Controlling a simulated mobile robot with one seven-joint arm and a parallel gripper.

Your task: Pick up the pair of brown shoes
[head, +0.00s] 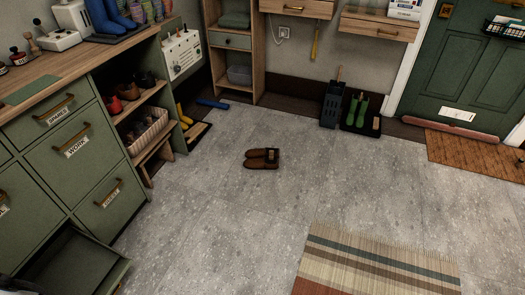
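The pair of brown shoes (261,159) lies on the grey tiled floor near the middle of the head view. The two shoes are side by side, with toes to the left and open ends to the right. A small light patch shows at the right end of the pair. Nothing touches or covers them. My gripper is not in view, so I cannot see whether it is open or shut.
Green drawer cabinets (75,148) and a shoe shelf stand at left, with an open drawer (75,262) low in front. A striped rug (375,262) lies front right. A black tray (361,122) with green boots stands by the back wall. Floor around the shoes is clear.

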